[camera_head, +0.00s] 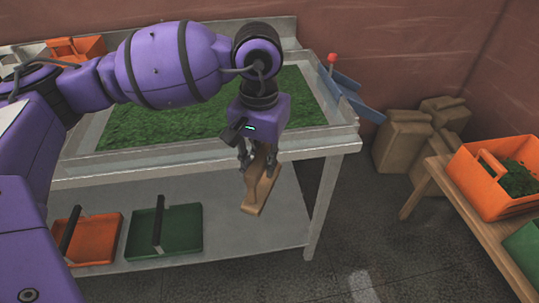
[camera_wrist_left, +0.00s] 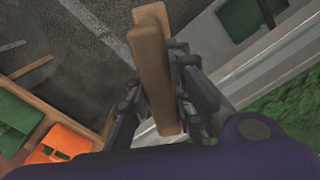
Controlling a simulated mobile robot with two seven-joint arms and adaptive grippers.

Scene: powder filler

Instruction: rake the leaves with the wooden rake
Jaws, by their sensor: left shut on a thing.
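The wooden rake (camera_head: 258,186) is a light brown wooden tool, held in front of the table's front edge with its wider end hanging down. It also shows in the left wrist view (camera_wrist_left: 151,70), between the fingers. My left gripper (camera_head: 260,163) is shut on the wooden rake. The fingers also show on both sides of it in the left wrist view (camera_wrist_left: 158,97). The green leaves (camera_head: 170,120) lie spread in the shallow metal tray of the table, behind the rake and partly hidden by my left arm. My right gripper is not in view.
An orange bin (camera_head: 480,197) with green leaves stands on a wooden bench (camera_head: 444,187) at the right. Brown sacks (camera_head: 402,140) stand by the wall. A blue chute (camera_head: 358,97) juts from the table's right end. Orange (camera_head: 98,240) and green trays (camera_head: 183,228) sit on the lower shelf.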

